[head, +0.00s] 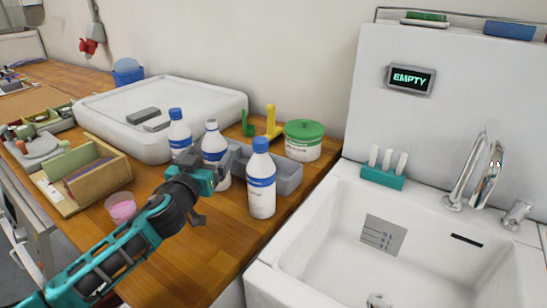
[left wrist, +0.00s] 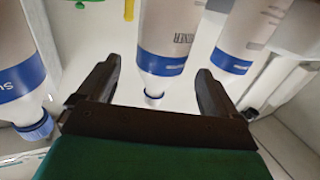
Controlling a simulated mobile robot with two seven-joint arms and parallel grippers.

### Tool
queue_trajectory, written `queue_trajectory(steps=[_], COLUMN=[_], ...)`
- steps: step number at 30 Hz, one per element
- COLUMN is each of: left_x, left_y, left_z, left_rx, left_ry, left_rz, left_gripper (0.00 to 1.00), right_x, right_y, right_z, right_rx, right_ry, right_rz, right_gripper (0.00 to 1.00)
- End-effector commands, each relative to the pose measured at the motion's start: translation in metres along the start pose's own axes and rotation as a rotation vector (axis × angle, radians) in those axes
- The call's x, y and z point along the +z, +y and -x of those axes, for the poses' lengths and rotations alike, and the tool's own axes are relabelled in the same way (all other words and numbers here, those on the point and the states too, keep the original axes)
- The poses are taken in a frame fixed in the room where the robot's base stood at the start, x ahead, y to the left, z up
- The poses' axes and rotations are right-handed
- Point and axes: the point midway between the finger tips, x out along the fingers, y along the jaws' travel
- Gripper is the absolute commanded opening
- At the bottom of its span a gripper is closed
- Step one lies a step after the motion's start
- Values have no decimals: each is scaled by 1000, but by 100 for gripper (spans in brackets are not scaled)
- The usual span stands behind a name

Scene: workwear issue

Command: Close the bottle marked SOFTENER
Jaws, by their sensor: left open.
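Three white bottles with blue bands stand on the wooden counter. The middle bottle (head: 213,143) has a pale, narrow top without the large blue cap. In the left wrist view the middle bottle (left wrist: 166,40) appears upside down, with a partly readable label ending like "ENER". The front right bottle (head: 262,185) and the rear left bottle (head: 179,135) have blue caps. My left gripper (head: 203,188) is open in front of the middle bottle. In the left wrist view its fingers (left wrist: 158,72) are spread and empty, with the bottle's neck showing between them. No loose cap is clearly visible.
A grey tray (head: 288,180) and a green-lidded tub (head: 303,148) stand behind the bottles. A pink-filled cup (head: 121,208) and a wooden box (head: 95,188) are to the left. A white sink (head: 330,240) borders the counter on the right.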

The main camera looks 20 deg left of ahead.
Motion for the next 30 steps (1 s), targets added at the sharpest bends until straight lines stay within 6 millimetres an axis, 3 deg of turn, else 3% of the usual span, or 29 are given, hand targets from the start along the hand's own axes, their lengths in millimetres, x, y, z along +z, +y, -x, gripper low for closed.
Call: queue_trajectory(steps=[10,23,30], left_x=[4,4,4], left_y=[-1,-1,-1], left_z=[-42,-47,-47], left_rx=[0,-1,-1], left_ry=[2,0,0], left_rz=[0,0,0], left_gripper=[93,93,73], right_x=[0,0,0], right_y=[0,0,0], right_z=[3,3,3], right_rx=[0,0,0], right_ry=[0,0,0], right_rz=[0,0,0], right_gripper=[5,5,5])
